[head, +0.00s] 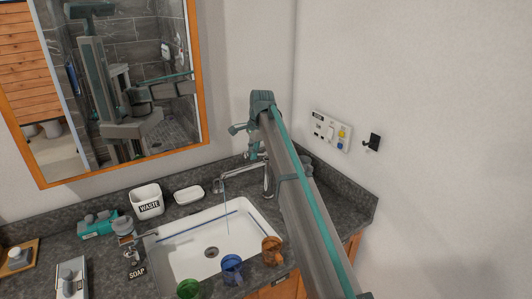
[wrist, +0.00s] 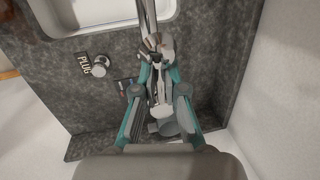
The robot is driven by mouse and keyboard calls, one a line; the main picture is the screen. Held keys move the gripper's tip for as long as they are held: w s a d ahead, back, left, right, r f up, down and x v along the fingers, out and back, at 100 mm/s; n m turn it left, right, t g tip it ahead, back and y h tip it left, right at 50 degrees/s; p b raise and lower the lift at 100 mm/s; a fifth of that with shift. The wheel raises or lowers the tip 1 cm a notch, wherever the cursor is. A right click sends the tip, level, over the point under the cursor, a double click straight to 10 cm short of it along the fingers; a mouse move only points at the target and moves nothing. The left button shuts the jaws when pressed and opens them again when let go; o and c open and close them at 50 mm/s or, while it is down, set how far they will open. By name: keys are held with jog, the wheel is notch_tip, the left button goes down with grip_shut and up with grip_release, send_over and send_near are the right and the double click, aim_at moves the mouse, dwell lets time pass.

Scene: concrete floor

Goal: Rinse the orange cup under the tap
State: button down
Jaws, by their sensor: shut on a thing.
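The orange cup (head: 271,250) stands on the counter at the front rim of the sink, right of the blue cup (head: 232,268). The tap (head: 240,177) reaches over the white sink (head: 180,262), and a thin stream of water (head: 227,212) falls from its spout. My gripper (wrist: 157,67) is shut on the tap's handle (wrist: 158,88), behind the spout in the wrist view. In the head view my arm hides part of the tap's base and the sink's right side. The orange cup is not in the wrist view.
A green cup (head: 188,288) stands left of the blue one. A soap dispenser (head: 133,240), waste bin (head: 147,201) and white dish (head: 188,194) surround the sink. A plug knob (wrist: 100,63) sits beside it. The wall with a switch panel (head: 330,131) bounds the right.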

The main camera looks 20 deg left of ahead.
jog(key=shift+w+d+r, duration=0.1)
jog(key=c, duration=1.2)
grip_release()
jog(key=v, duration=1.2)
